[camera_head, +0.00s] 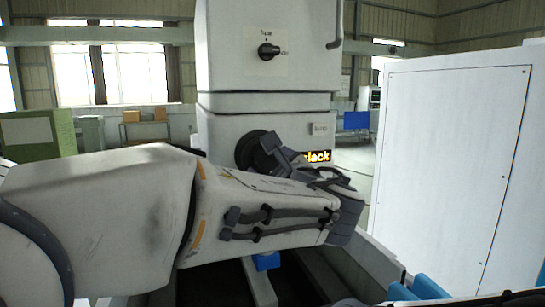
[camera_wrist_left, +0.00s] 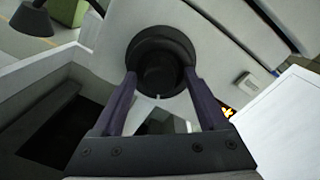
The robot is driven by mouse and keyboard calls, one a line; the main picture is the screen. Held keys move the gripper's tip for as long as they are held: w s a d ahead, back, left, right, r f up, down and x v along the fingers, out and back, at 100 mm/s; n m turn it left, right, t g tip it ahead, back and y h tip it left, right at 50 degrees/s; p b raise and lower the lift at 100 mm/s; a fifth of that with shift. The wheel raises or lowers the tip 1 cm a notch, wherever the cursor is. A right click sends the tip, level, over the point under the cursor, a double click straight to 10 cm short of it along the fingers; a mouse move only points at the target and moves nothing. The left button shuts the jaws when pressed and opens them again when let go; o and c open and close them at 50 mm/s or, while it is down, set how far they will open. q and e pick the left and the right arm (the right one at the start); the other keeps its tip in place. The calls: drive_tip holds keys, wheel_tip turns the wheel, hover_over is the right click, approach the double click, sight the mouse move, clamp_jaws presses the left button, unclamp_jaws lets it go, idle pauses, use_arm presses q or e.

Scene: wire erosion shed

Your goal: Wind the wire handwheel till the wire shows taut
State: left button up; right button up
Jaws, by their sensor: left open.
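The black wire handwheel (camera_head: 250,146) is on the front of the pale machine column, partly hidden by my left gripper. In the left wrist view the handwheel (camera_wrist_left: 160,40) is a dark disc with a darker hub. My left gripper (camera_head: 277,152) is open at the handwheel. In the left wrist view its two fingers (camera_wrist_left: 160,76) reach either side of the hub; I cannot tell if they touch it. An orange-lettered display (camera_head: 319,156) sits right of the handwheel; "lack" is readable and its left end is hidden. My right gripper is not in view.
A black selector knob (camera_head: 268,51) is higher on the column. A small label plate (camera_head: 319,129) sits above the display. A large white cabinet (camera_head: 455,150) stands at right. A green cabinet (camera_head: 40,132) stands at far left. My left arm crosses in front of the column.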

use_arm(q)
drive_tip(key=shift+w, duration=0.1)
clamp_jaws()
drive_tip(key=shift+d, duration=0.2)
drive_tip(key=shift+a+m, duration=0.1)
drive_tip(key=shift+m, duration=0.3)
drive_tip(key=shift+m+p, duration=0.4)
drive_tip(key=shift+m, duration=0.5)
drive_tip(key=m+p, duration=0.2)
drive_tip(key=m, duration=0.2)
drive_tip(key=shift+r+m, duration=0.1)
drive_tip(key=shift+m, duration=0.3)
